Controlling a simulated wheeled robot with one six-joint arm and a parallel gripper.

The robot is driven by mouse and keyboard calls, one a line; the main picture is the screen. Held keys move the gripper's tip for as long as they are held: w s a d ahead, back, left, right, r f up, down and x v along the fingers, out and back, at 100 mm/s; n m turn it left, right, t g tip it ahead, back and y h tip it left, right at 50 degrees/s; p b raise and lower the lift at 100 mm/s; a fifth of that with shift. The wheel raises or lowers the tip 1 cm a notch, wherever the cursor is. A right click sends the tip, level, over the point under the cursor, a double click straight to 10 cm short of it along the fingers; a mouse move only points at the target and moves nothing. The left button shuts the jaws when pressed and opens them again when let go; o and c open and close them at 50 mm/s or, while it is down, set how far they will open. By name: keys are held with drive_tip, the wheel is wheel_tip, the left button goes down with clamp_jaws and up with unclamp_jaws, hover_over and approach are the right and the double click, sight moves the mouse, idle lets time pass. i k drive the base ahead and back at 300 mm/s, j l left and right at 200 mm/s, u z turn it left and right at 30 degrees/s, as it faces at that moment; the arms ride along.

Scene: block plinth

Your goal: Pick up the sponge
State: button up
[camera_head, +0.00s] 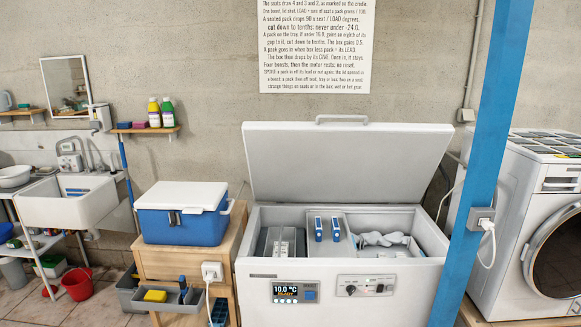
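A yellow block that looks like a sponge (155,296) lies in a grey tray (188,306) on the front of the wooden stand, at the lower left. A pink block (140,125) and a blue block (123,126), perhaps sponges too, sit on the small wall shelf (150,131) left of two bottles. My gripper is not in view, and no part of my arm shows.
A blue cooler box (183,222) with a white lid stands on the wooden stand (160,264). An open white chest freezer (263,309) is to its right. A blue post (480,160) rises in front of the washing machine (535,190). A sink (40,208) is at left.

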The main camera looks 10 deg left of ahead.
sight(151, 296)
drive_tip(key=u, duration=1.6)
